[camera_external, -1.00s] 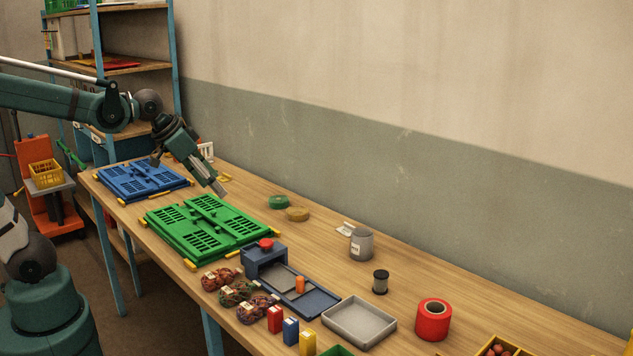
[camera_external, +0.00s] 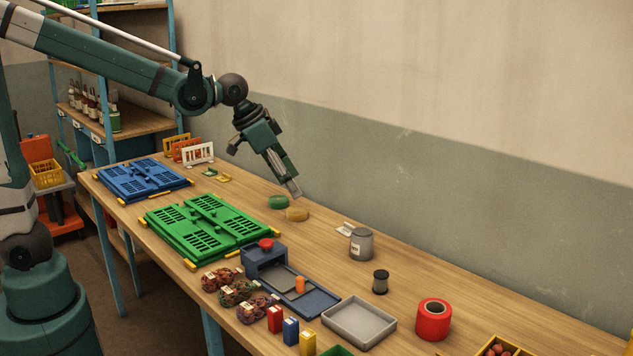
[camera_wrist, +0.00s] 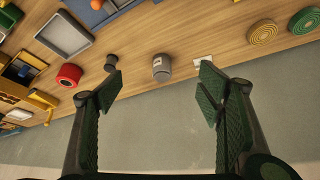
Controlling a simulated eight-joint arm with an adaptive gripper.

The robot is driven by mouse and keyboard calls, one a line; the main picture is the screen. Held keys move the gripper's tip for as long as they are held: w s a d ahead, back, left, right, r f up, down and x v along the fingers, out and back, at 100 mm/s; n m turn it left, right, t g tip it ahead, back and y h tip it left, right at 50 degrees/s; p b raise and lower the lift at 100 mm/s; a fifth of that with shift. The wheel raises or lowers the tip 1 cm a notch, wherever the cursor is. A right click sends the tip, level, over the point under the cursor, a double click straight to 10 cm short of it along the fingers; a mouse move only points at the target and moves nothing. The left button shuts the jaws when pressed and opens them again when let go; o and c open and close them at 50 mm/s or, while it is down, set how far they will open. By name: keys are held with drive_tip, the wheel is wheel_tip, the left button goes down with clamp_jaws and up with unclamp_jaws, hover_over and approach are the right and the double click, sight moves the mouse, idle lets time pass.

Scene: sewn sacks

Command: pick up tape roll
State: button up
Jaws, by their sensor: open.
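A red roll with a dark hole (camera_external: 432,327), which looks like the tape roll, stands on end on the wooden bench at the lower right of the external view. It also shows at the left of the wrist view (camera_wrist: 68,74). My gripper (camera_external: 294,191) is open and empty, tilted downward above the bench near the flat green coil and yellow coil. It is well apart from the red roll. In the wrist view the two fingers (camera_wrist: 160,88) are spread wide with nothing between them.
A grey can (camera_external: 361,246) and a dark spool (camera_external: 380,283) stand between my gripper and the red roll. A grey tray (camera_external: 358,324) lies left of the roll. Green coil (camera_external: 278,202) and yellow coil (camera_external: 297,215) lie under my gripper. The wall runs behind the bench.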

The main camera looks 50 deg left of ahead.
drive_tip(key=w+d+f+m+p, duration=0.2)
drive_tip(key=w+d, duration=0.2)
drive_tip(key=d, duration=0.6)
drive_tip(key=m+g+h+p, duration=0.1)
drive_tip(key=m+g+p, duration=0.2)
drive_tip(key=m+p, duration=0.15)
approach(430, 306)
drive_tip(key=shift+n, duration=0.35)
drive_tip(key=x, duration=0.4)
drive_tip(key=shift+w+a+f, duration=0.15)
drive_tip(key=shift+a+f, duration=0.05)
drive_tip(key=shift+f, duration=0.15)
drive_tip(key=shift+d+f, duration=0.35)
drive_tip(key=shift+d, duration=0.15)
drive_tip(key=shift+f, duration=0.1)
drive_tip(key=shift+x, duration=1.15)
drive_tip(key=shift+f, duration=0.1)
drive_tip(key=shift+x, duration=2.5)
drive_tip(key=shift+d, duration=0.1)
